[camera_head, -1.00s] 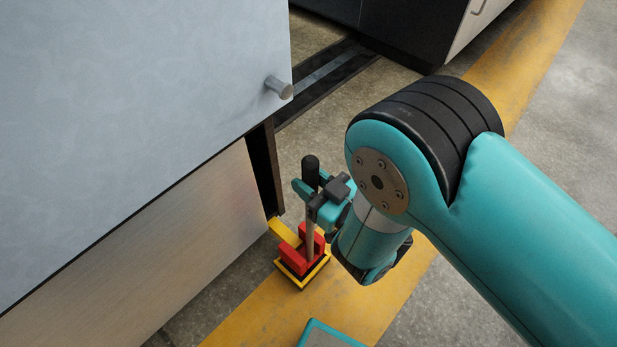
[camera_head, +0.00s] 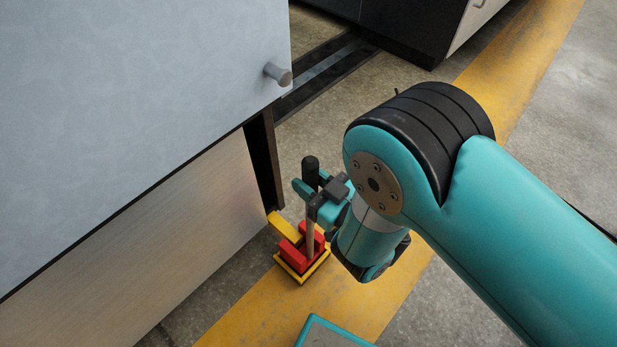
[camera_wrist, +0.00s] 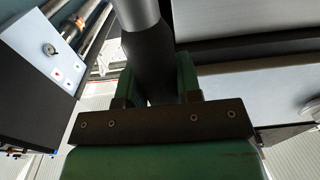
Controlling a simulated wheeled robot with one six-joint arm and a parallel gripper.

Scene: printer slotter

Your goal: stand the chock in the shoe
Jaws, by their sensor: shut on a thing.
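The chock (camera_head: 310,228) has a thin grey-brown upright shaft with a black grip on top. The shoe (camera_head: 292,274) is a low base with a yellow rim on the floor, with red blocks standing on it. The shaft comes down among the red blocks, which hide its foot, so I cannot tell whether it is seated.
A yellow bar (camera_head: 285,226) runs from the red blocks to the corner of the cabinet (camera_head: 170,235). The light grey panel above has a round knob (camera_head: 278,74). A teal-edged box (camera_head: 330,335) lies at the bottom. A yellow floor stripe (camera_head: 250,318) passes under the shoe.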

